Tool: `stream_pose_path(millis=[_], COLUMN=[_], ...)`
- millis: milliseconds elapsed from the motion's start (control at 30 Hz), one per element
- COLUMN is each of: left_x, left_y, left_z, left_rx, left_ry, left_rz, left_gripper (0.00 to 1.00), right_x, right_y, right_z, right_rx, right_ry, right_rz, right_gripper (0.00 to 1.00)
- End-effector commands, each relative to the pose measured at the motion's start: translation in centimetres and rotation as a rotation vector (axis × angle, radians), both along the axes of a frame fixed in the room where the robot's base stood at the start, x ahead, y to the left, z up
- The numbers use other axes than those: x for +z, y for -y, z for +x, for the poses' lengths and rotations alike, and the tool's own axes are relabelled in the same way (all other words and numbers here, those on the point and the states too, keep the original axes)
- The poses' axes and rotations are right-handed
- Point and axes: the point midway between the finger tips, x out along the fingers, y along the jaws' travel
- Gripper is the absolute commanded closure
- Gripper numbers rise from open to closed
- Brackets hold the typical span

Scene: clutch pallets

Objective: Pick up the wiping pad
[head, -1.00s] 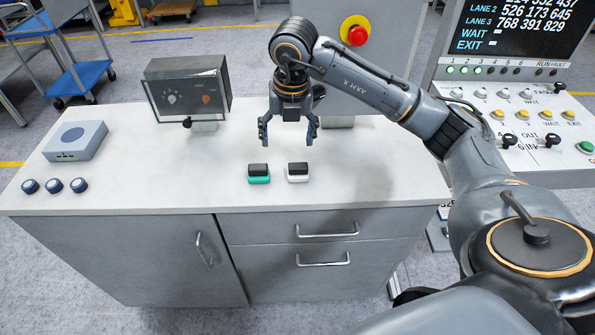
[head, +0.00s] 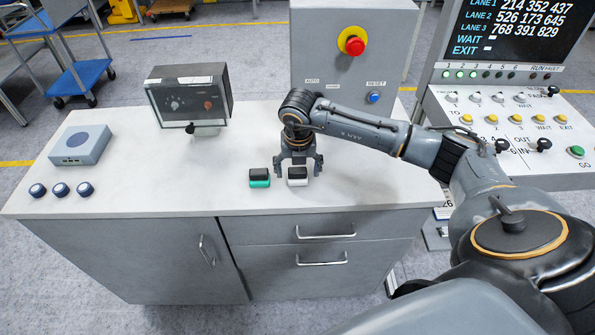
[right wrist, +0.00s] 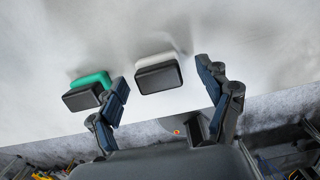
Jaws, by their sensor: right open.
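Two small black-topped pads lie side by side on the white worktop; I cannot tell from their looks which one the task names. One has a white base (head: 297,181) and the other a green base (head: 260,183). My right gripper (head: 298,171) points down over the white-based pad, its open fingers on either side of it. In the right wrist view the white-based pad (right wrist: 159,75) sits between the two fingers, with no contact visible. The green-based pad (right wrist: 83,98) is just outside the left-hand finger, partly hidden by it. My left gripper is not in view.
On the worktop (head: 150,185) are a grey box with a clear cover (head: 190,98), a blue-grey box (head: 80,145) and several dark round knobs (head: 61,189). A grey cabinet with a red button (head: 355,46) stands behind. A control panel (head: 505,125) is at right.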

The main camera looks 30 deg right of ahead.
Motion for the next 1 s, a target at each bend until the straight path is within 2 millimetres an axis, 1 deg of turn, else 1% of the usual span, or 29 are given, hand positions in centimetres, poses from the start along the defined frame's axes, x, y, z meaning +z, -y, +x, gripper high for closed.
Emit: stream_pose_path(millis=[33, 133, 367, 400, 567, 600, 633, 667, 1000], left_x=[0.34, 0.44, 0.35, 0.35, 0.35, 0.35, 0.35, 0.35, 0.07], left_y=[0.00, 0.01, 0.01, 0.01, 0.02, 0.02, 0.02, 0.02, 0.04], left_z=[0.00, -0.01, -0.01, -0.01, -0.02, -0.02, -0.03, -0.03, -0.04], left_rx=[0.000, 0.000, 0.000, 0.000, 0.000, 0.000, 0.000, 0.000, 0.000], left_ry=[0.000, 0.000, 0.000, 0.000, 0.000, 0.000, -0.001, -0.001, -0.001], left_rz=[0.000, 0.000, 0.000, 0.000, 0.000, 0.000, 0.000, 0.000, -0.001], left_gripper=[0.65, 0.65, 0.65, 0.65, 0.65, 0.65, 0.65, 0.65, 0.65], right_x=[-0.52, -1.26, -1.45, -1.44, -1.42, -1.42, -1.42, -1.42, -1.15], right_y=[-0.06, 0.00, 0.01, 0.01, 0.01, 0.01, 0.01, 0.02, 0.02], right_z=[0.05, 0.20, 0.22, 0.22, 0.23, 0.23, 0.22, 0.22, 0.27], right_rx=[0.000, 0.001, 0.001, 0.001, 0.001, 0.001, 0.001, 0.001, 0.001], right_ry=[-0.003, 0.000, 0.002, 0.002, 0.002, 0.002, 0.002, 0.002, 0.003], right_rz=[0.002, 0.001, 0.001, 0.001, 0.001, 0.001, 0.001, 0.001, 0.001], right_gripper=[0.22, 0.22, 0.22, 0.30, 0.62, 0.71, 0.77, 0.80, 0.80])
